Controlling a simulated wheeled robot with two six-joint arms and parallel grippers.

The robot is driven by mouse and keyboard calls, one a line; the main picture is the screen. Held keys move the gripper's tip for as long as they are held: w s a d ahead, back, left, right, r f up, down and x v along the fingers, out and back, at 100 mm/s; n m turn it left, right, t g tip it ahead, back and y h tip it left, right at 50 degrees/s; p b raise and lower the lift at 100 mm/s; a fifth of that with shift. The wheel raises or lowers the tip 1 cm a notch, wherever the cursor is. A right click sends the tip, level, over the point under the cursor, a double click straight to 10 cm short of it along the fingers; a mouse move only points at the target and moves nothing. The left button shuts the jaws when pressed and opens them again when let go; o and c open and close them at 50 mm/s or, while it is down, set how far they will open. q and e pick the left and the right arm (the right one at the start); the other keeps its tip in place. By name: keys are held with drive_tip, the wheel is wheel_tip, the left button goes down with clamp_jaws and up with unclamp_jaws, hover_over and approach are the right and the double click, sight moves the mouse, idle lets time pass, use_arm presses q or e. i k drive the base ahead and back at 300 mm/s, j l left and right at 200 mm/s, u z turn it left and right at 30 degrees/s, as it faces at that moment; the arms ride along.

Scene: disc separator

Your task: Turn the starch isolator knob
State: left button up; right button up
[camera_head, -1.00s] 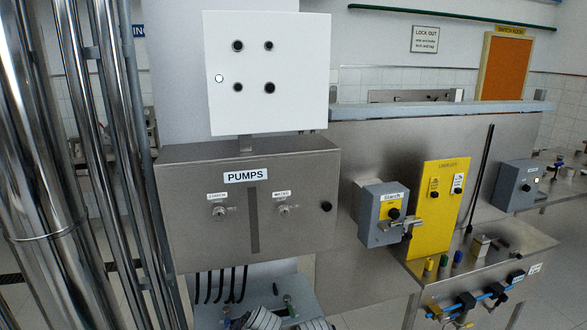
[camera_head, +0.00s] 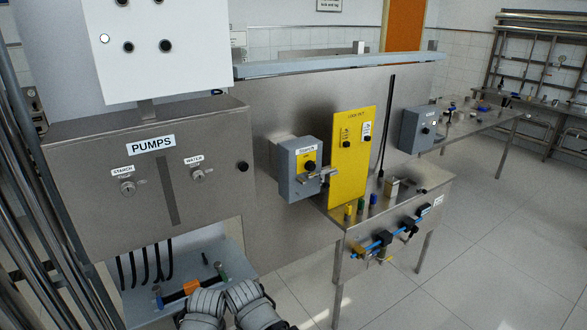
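The starch isolator is a grey box (camera_head: 292,176) mounted on the steel panel, right of the PUMPS cabinet. Its small label appears to read STARCH. A black knob (camera_head: 310,166) sits on a yellow plate on its front face. A metal bar or lever (camera_head: 320,174) sticks out below the knob to the right. The knob's exact angle is too small to tell. Two grey, rounded links of my arms show at the bottom edge. Neither gripper can be made out, and nothing is seen touching the box.
The PUMPS cabinet (camera_head: 85,180) has STARCH and WATER key switches. A yellow board (camera_head: 352,150) stands right of the isolator, above a steel bench (camera_head: 400,207) with small coloured items and blue piping. Another grey box (camera_head: 409,131) is farther right. Open tiled floor (camera_head: 480,260) lies at right.

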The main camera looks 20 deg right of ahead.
sight(309, 166)
drive_tip(key=i+j+z, duration=0.1)
drive_tip(key=i+z, duration=0.15)
drive_tip(key=z, duration=0.2)
drive_tip(key=i+j+z, duration=0.2)
drive_tip(key=z, duration=0.3)
drive_tip(key=i+j+z, duration=0.3)
drive_tip(key=z, duration=0.15)
drive_tip(key=i+j+z, duration=0.15)
drive_tip(key=j+z, duration=0.15)
drive_tip(key=z, duration=0.15)
drive_tip(key=i+j+z, duration=0.1)
drive_tip(key=j+z, duration=0.35)
